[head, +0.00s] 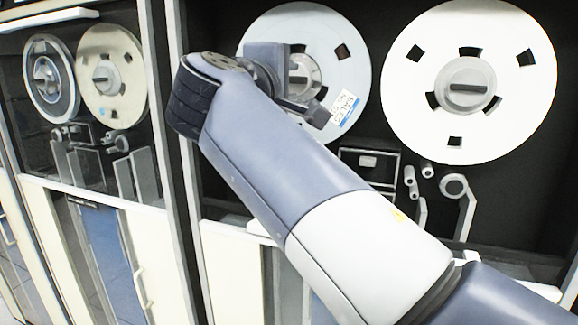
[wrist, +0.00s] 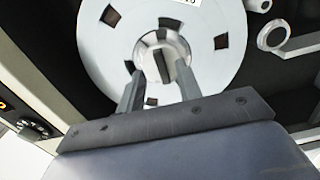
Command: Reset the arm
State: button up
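My gripper (head: 305,82) is raised in front of a white tape reel (head: 348,60) with a blue-and-white label. In the wrist view my gripper (wrist: 156,76) has its two fingers apart, with nothing seen held between them. The reel (wrist: 222,72) fills the view beyond the fingers. Its grey hub (wrist: 165,42), with a dark bar across it, shows between and just beyond the fingertips. I cannot tell whether the fingers touch the hub. My arm stretches from the lower right to the upper middle of the head view and hides part of the cabinet.
Another large white reel (head: 510,85) is mounted to the right. A cabinet at left holds two smaller reels, one grey (head: 50,80) and one cream (head: 110,75). Tape guides (head: 458,190) stick out below the reels. A pale frame post (head: 155,90) stands left of my wrist.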

aim_at(297, 77)
jog(key=x, duration=0.3)
jog(key=shift+w+d+r+p, duration=0.1)
jog(key=shift+w+d+p, duration=0.05)
jog(key=shift+p, duration=0.15)
jog(key=shift+w+r+n+p, duration=0.2)
jog(key=shift+n+p, duration=0.2)
jog(key=shift+p, duration=0.15)
jog(key=shift+s+r+n+p, duration=0.15)
jog(key=shift+r+n+p, duration=0.05)
jog(key=shift+n+p, duration=0.7)
jog(key=n+p, duration=0.2)
jog(key=n, duration=0.1)
jog(key=shift+n, duration=0.5)
jog(key=shift+f, duration=0.15)
